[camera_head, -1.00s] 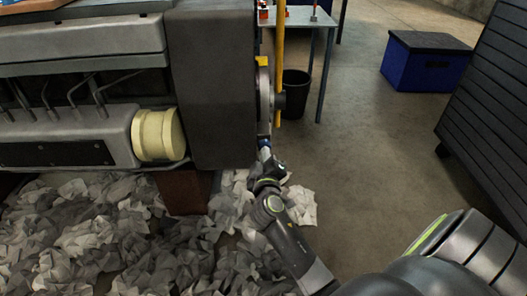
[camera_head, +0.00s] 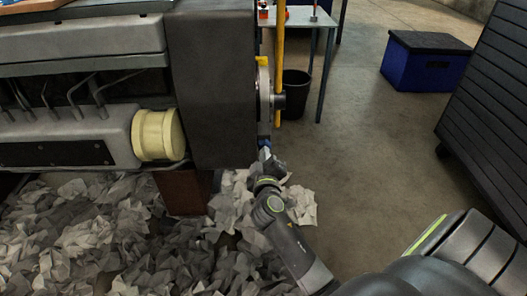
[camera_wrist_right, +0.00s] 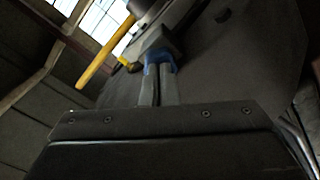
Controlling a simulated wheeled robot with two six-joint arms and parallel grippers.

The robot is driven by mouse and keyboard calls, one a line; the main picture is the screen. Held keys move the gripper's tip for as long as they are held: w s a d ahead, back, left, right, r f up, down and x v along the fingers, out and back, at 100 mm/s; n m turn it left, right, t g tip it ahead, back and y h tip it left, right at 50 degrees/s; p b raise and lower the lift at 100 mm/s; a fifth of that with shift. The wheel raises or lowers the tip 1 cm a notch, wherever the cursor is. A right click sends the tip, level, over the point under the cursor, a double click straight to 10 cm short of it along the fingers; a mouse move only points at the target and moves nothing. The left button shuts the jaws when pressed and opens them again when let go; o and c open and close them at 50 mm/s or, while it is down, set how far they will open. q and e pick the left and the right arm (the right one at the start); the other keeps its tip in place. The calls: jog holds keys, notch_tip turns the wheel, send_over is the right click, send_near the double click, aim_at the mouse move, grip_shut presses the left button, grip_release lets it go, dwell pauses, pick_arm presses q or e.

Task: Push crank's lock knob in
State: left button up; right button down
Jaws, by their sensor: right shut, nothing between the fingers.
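The crank has a yellow bar (camera_head: 280,60) beside a pale round disc (camera_head: 264,92) on the engine's right end. The bar also shows at upper left in the right wrist view (camera_wrist_right: 104,58). A grey block (camera_wrist_right: 160,40) lies just beyond my right fingertips. My right gripper (camera_head: 265,151) is below the disc, pointing up, shut and empty. A blue piece (camera_wrist_right: 158,58) is at its fingertips. I cannot tell whether it is the lock knob or part of the fingers, nor whether anything touches. My left gripper is out of view.
The dark engine end housing (camera_head: 210,85) stands directly left of the crank. Crumpled paper (camera_head: 75,235) covers the floor below. A black bin (camera_head: 296,90) and a table (camera_head: 300,17) stand behind. A blue box (camera_head: 425,65) is at right, with open floor between.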

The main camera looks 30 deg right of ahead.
jog(key=v, duration=0.5)
jog(key=shift+s+a, duration=0.15)
jog(key=shift+s, duration=0.2)
dwell(0.6)
dwell(0.5)
